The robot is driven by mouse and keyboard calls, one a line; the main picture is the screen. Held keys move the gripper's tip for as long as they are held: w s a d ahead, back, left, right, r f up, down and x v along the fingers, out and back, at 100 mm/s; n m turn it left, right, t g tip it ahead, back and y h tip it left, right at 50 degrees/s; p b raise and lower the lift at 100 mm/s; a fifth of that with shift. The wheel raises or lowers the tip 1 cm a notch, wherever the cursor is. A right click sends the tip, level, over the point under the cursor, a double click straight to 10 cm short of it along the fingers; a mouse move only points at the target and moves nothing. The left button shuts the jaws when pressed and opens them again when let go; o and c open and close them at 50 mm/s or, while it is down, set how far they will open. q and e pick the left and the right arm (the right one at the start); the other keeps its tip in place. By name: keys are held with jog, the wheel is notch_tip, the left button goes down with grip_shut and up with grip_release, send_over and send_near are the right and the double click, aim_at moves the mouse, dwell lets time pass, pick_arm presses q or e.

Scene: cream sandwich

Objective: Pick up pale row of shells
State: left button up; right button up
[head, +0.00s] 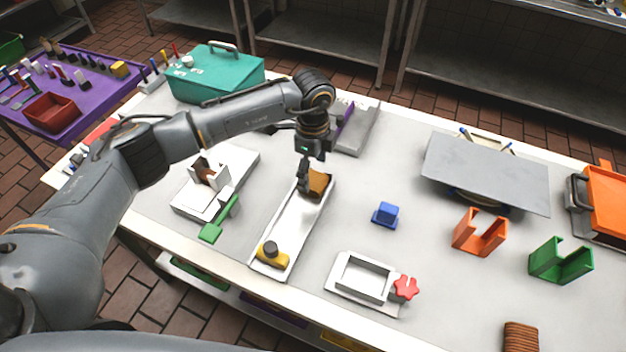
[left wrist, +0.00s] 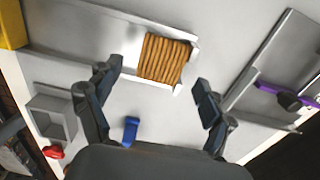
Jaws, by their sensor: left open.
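A golden-brown row of shells (head: 320,182) lies at the far end of a long pale tray (head: 292,228). It also shows in the left wrist view (left wrist: 165,59), as ridged pieces side by side. My left gripper (head: 304,187) points down at that end of the tray, close to the row, and partly hides it. In the left wrist view the left gripper (left wrist: 157,80) is open, its fingers wide apart with nothing held. The row appears beyond the fingertips, between their lines. A second, darker brown row (head: 520,337) lies at the front right. My right gripper is not in view.
A yellow pusher with a dark knob (head: 272,254) sits at the tray's near end. A blue block (head: 385,214), a white frame with a red knob (head: 363,281), and orange (head: 480,232) and green (head: 561,260) holders stand right. A teal box (head: 214,75) stands behind.

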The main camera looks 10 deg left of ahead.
aim_at(313, 179)
pick_arm(q)
notch_tip(313, 179, down, 4)
jog(key=shift+r+p, duration=0.2)
jog(key=shift+p, duration=0.4)
jog(key=shift+w+f, duration=0.1)
jog(key=shift+f, duration=0.1)
jog(key=c, duration=1.2)
jog(key=shift+c, duration=0.2)
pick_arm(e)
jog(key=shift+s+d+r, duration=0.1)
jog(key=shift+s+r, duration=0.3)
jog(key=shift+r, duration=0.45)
pick_arm(q)
jog(key=shift+r, duration=0.1)
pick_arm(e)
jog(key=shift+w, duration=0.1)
